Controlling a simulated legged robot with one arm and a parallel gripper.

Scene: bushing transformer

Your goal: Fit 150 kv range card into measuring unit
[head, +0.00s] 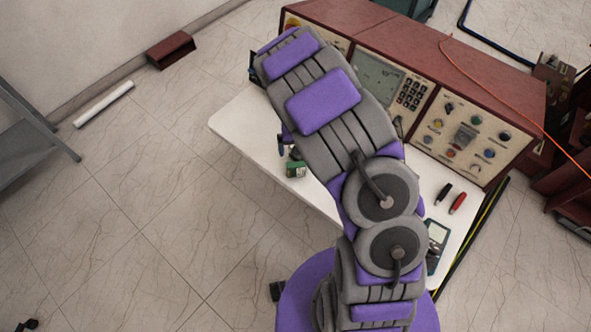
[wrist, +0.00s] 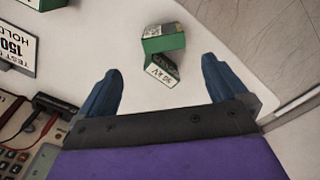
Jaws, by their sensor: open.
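Two green-and-white blocks that look like range cards lie close together on the white tabletop in the wrist view. The upper one (wrist: 162,40) has faint print. The lower one (wrist: 162,70) is tilted and carries upside-down print that seems to include "50 kV"; a leading digit cannot be made out. My gripper (wrist: 159,66) is open and empty, with its blue fingers either side of the lower block in the picture; contact is not visible. In the head view a green block (head: 296,169) shows near the table's left edge. A unit with a keypad (wrist: 14,160) and red and black plugs is partly visible at lower left.
A red console (head: 470,120) with screen, keypad and knobs stands along the table's back. A black and a red tool (head: 457,203) and a handheld meter (head: 437,240) lie on the table's right. A sign reading "150" (wrist: 14,48) stands left.

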